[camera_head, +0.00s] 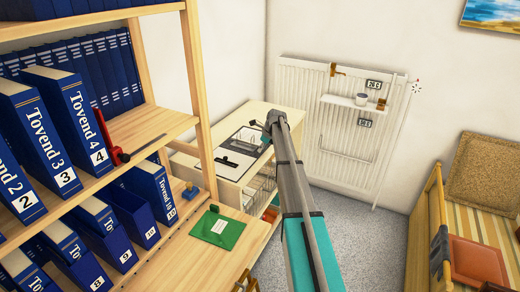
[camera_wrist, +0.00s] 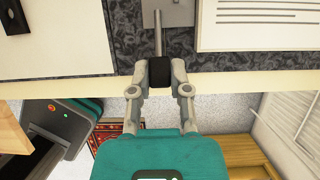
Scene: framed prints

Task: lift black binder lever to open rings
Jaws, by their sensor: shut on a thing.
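The lever shows in the wrist view as a thin metal rod (camera_wrist: 158,36) with a black end (camera_wrist: 157,72). It comes from a grey metal plate (camera_wrist: 167,13) on a dark marbled binder (camera_wrist: 85,63). My gripper (camera_wrist: 157,66) is shut on the black end, one finger on each side. In the head view my gripper (camera_head: 270,124) is at the binder (camera_head: 247,136) on a light wooden cabinet, and the arm hides part of it. I cannot tell how far the lever is raised. The rings are not clearly visible.
A shelf of blue binders (camera_head: 75,125) stands close on the left, with a red tool (camera_head: 108,135) on it. A green folder (camera_head: 218,228) lies on the lower wooden top. A white radiator (camera_head: 310,110) is behind. A bench with cushions (camera_head: 478,262) stands right. Grey floor lies between.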

